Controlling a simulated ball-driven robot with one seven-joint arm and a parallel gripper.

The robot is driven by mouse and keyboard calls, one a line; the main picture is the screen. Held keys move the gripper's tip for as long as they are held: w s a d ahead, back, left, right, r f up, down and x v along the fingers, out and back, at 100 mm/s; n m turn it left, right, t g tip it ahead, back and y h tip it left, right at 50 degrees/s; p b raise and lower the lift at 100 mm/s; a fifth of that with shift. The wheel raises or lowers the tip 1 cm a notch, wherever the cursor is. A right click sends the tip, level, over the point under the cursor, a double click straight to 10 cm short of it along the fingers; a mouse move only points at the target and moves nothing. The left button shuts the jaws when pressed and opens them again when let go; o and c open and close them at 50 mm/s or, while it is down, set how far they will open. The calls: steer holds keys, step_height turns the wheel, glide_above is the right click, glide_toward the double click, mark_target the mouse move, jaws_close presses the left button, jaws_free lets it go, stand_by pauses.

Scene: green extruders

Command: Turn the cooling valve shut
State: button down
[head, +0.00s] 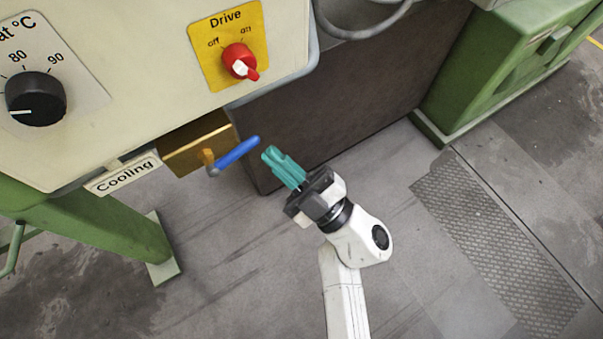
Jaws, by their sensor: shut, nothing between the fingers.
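The cooling valve has a blue lever handle (237,152) on a brass stem (208,157), in front of a brass block (190,148) under the panel. The handle points to the right and slightly up in the picture. A white label reading "Cooling" (123,174) hangs to the left of it. My gripper (270,154) has teal fingers that are shut and empty. Its fingertips are just right of the handle's free end, with what looks like a small gap. Whether they touch in depth I cannot tell.
Above are a red Drive switch (239,61) on a yellow plate and a black temperature knob (36,99) on the cream panel (150,60). Green machine legs (105,232) stand at left and a green cabinet (490,75) at right. The grey floor below is clear.

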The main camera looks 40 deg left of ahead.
steer(key=shift+a+r, duration=0.3)
steer(key=shift+a, duration=0.25)
steer(key=shift+r, duration=0.1)
